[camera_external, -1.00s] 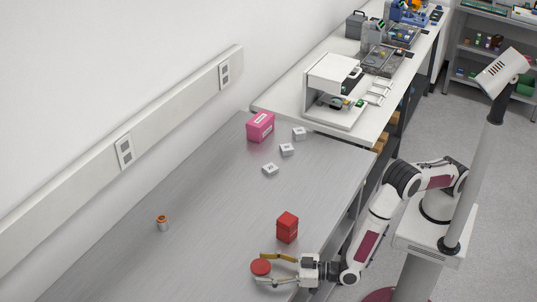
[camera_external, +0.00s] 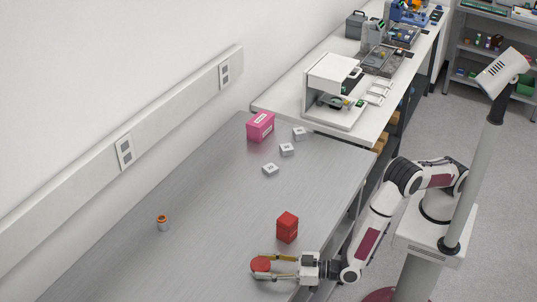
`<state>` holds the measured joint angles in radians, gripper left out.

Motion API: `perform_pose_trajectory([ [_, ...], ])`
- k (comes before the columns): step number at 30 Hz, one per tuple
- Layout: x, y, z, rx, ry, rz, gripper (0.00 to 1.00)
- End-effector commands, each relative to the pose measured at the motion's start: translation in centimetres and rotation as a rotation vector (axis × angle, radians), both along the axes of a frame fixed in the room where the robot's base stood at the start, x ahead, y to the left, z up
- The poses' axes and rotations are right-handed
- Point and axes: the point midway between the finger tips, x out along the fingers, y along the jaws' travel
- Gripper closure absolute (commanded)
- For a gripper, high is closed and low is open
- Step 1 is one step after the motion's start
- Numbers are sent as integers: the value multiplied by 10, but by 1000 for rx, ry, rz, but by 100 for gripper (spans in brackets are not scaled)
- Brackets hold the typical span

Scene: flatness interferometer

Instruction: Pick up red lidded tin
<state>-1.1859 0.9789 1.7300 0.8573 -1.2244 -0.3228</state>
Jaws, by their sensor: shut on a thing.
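The red lidded tin (camera_external: 261,264) is a small round red thing at the near right part of the grey metal table. My gripper (camera_external: 262,265) reaches in from the right, low over the table, with one finger on each side of the tin. The fingers are shut on it. The tin's lower part is partly hidden by the fingers, and I cannot tell whether it touches the table.
A red box (camera_external: 287,227) stands close behind my gripper. A small orange-topped container (camera_external: 162,222) stands at left. A pink box (camera_external: 260,127) and white labelled blocks (camera_external: 287,149) are farther back. The table's middle (camera_external: 215,200) is clear.

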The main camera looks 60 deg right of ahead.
Motion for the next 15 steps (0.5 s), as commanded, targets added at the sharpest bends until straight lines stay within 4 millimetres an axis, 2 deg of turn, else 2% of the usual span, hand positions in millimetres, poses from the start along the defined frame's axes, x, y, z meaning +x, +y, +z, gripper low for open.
perform_pose_trajectory([
  [15, 0, 0, 63, 4, -2, 0, 78],
])
